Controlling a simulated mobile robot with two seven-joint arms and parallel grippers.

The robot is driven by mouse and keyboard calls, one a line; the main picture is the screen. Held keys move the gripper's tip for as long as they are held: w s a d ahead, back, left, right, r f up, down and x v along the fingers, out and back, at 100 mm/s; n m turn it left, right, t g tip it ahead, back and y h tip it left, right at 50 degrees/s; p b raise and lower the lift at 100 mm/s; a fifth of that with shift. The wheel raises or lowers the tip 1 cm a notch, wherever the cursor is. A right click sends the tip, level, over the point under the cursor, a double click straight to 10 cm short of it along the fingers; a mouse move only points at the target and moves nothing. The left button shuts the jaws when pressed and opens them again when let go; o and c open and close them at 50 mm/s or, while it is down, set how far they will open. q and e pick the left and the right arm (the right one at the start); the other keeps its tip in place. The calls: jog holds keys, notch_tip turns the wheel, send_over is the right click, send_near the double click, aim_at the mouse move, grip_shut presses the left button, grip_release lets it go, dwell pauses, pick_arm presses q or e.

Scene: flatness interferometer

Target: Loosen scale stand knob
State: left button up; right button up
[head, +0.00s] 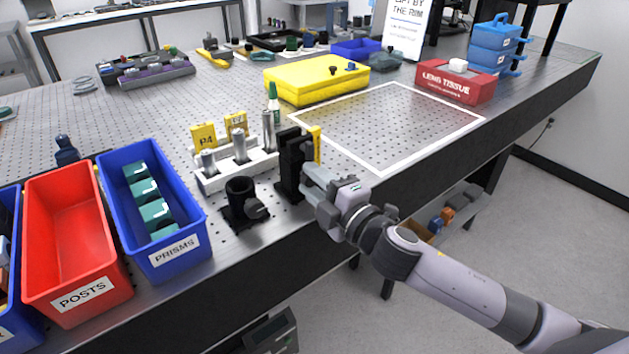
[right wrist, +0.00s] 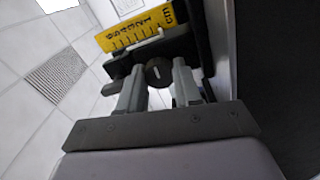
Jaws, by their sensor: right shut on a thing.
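The scale stand (head: 291,158) is a black upright near the front edge of the optical table, with a yellow scale (head: 316,146) on it. The right wrist view shows the yellow centimetre scale (right wrist: 137,30) and the stand's round black knob (right wrist: 158,72), which has a pale mark on its face. My right gripper (head: 308,177) reaches the stand from the right. In the right wrist view its two grey fingers (right wrist: 158,86) are shut on the knob, one on each side. In the head view the knob is hidden by the gripper. My left gripper is not in view.
A black post base (head: 245,205) and a white rack (head: 235,170) with metal posts stand left of the stand. The blue prisms bin (head: 185,228) and red posts bin (head: 75,250) are further left. A white-outlined area (head: 390,125) behind is clear.

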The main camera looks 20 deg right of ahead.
jog(key=o, duration=1)
jog(key=shift+o, duration=0.2)
